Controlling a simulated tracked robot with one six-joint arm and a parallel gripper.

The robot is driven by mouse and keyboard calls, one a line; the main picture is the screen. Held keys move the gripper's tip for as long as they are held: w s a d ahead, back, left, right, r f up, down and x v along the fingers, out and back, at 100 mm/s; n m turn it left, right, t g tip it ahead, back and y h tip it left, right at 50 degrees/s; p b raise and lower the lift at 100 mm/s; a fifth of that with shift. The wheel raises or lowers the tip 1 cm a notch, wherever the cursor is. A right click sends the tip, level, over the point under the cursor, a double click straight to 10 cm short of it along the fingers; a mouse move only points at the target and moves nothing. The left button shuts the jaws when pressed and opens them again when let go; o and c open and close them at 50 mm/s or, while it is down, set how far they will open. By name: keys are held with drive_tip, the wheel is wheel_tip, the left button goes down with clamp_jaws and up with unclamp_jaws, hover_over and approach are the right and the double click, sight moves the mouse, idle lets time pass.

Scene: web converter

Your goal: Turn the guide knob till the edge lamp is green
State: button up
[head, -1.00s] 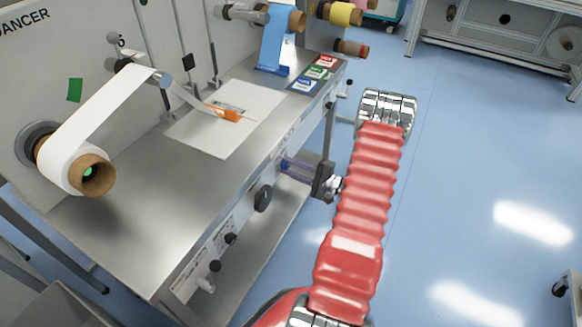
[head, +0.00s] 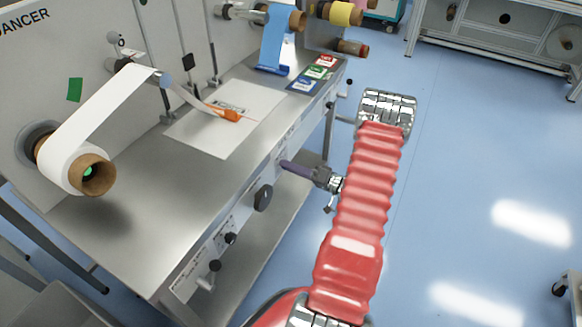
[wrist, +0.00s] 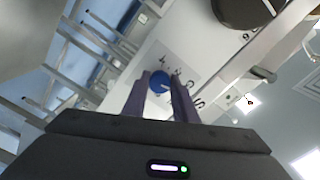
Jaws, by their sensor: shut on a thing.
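In the wrist view, my gripper (wrist: 160,92) has its two purple fingers on either side of a small blue knob (wrist: 158,80), shut on it. The knob has a pale pointer line and sits on a white plate with printed marks; I take it for the guide knob. In the head view, my gripper (head: 284,164) reaches the front panel of the machine table from the right, and its fingers hide the knob. I cannot make out the edge lamp in either view.
A large black knob (head: 263,198) is on the same panel, nearer the camera; it also shows in the wrist view (wrist: 250,8).

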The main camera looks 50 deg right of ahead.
drive_tip(key=shift+s+a+f+n, duration=0.1)
drive_tip(key=shift+f+n, duration=0.2)
drive_tip(key=shift+n, duration=0.9)
drive_tip(key=o, duration=1)
drive_tip(key=shift+r, duration=0.15)
drive_tip(key=shift+o, duration=0.2)
drive_tip(key=v, duration=1.3)
drive_tip(key=shift+s+d, duration=0.2)
drive_tip(key=shift+s, duration=0.15)
